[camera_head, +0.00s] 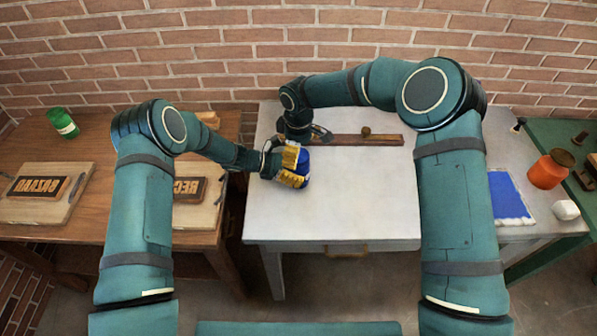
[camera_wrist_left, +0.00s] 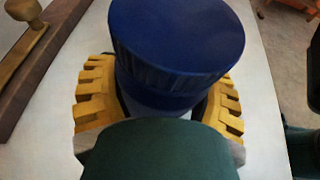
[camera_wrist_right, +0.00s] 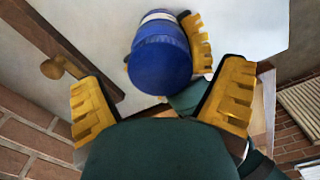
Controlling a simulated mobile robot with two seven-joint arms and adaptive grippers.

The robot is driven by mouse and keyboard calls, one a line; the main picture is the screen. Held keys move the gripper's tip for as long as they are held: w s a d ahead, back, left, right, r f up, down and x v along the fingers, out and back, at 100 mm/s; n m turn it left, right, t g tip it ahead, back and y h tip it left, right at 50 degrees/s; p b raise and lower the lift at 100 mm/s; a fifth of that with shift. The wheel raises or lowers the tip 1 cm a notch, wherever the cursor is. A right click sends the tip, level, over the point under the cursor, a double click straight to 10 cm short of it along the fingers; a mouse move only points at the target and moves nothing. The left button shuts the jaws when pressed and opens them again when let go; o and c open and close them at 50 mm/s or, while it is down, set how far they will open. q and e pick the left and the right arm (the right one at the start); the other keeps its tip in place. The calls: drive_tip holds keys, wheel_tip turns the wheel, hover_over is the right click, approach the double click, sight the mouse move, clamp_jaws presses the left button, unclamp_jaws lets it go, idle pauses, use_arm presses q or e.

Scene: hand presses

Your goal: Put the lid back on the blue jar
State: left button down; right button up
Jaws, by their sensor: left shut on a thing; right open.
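The blue jar (camera_head: 305,168) stands near the left side of the light table, with its dark blue lid (camera_wrist_left: 178,38) on top. In the left wrist view the ribbed lid sits over the jar's body (camera_wrist_left: 160,97); whether it is fully tight I cannot tell. The lid also shows in the right wrist view (camera_wrist_right: 160,68), with a white band on the jar below it. My left gripper (camera_head: 291,166) is shut around the jar's body, its yellow fingers on both sides. My right gripper (camera_wrist_right: 160,103) is open and empty, close behind and above the jar, apart from the lid.
A dark wooden strip with a round knob (camera_head: 366,131) lies along the table's back. A blue slab (camera_head: 508,195), an orange jar (camera_head: 548,172) and a white lump (camera_head: 566,210) are at right. A green jar (camera_head: 63,123) stands on the left wooden table. The light table's middle is clear.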

wheel_tip(320, 180, up, 11)
idle(0.3)
use_arm(q)
unclamp_jaws()
use_arm(e)
drive_tip(key=shift+f, duration=0.1)
use_arm(q)
drive_tip(key=v, duration=1.2)
drive_tip(key=shift+r, duration=0.1)
